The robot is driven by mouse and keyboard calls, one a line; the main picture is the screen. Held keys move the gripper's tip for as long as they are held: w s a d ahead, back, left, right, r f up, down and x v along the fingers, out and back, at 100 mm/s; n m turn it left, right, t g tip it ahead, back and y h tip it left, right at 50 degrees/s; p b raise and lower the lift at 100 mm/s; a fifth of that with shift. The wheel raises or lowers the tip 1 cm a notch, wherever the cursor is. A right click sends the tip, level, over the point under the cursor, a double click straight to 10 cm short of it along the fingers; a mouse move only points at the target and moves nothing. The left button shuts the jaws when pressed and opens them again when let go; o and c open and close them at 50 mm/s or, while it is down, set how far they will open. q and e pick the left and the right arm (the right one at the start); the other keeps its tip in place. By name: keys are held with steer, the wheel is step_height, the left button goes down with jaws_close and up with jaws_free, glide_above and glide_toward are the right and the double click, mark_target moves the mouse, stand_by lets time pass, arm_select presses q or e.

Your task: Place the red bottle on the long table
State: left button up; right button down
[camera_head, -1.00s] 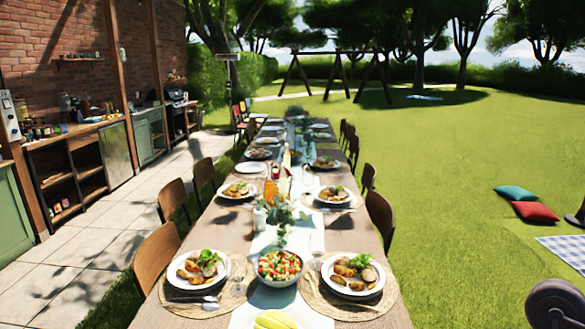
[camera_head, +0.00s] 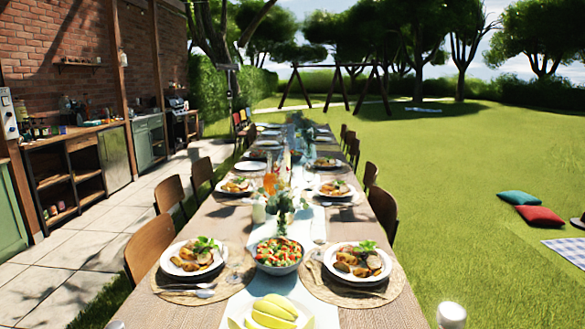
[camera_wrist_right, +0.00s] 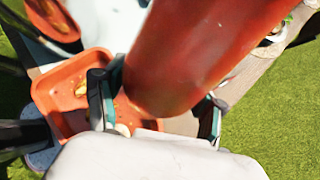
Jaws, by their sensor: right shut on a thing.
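The red bottle (camera_wrist_right: 185,50) fills the upper middle of the right wrist view, seen very close and cut off by the top edge. My right gripper (camera_wrist_right: 155,100) is shut on it, with one dark green finger on each side. The long table (camera_head: 215,222) runs away from me through the middle of the head view, set with plates and food. The bottle and both grippers are outside the head view.
Nearest on the table are a plate of yellow fruit (camera_head: 270,312), a salad bowl (camera_head: 278,256) and two dinner plates. Chairs (camera_head: 150,249) line both sides. An orange-red tray (camera_wrist_right: 62,122) lies below the gripper in the wrist view. Grass is open to the right.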

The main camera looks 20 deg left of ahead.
steer(key=shift+w+d+r+m+t, duration=0.15)
steer(key=shift+r+m+t, duration=0.1)
steer(key=shift+m+t, duration=0.25)
steer(key=w+a+f+p, duration=0.1)
steer(key=w+a+f, duration=0.5)
steer(key=w+f, duration=0.4)
steer(key=shift+f, duration=0.5)
steer(key=shift+c, duration=0.5)
jaws_free()
steer(key=shift+f, duration=0.15)
steer(key=v, duration=1.2)
steer(key=shift+a, duration=0.1)
